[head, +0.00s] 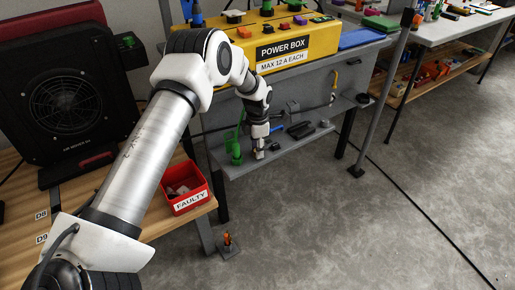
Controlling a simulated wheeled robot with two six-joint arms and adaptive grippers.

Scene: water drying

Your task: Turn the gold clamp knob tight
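My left arm reaches across from the left. Its gripper (259,153) points down at the grey lower shelf (290,158) under the yellow power box. It is small in view, and I cannot tell whether its fingers are open or shut. I cannot make out a gold clamp knob for certain. A small orange-gold piece (228,239) stands on a grey foot plate on the floor, well below the gripper. My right gripper is not in view.
The yellow power box (283,50) sits above the shelf. Black items (300,130) lie right of the gripper. A red FAULTY bin (184,187) and a black air mover (67,105) stand on the wooden bench at left. A grey post (385,95) rises at right. Floor is open at lower right.

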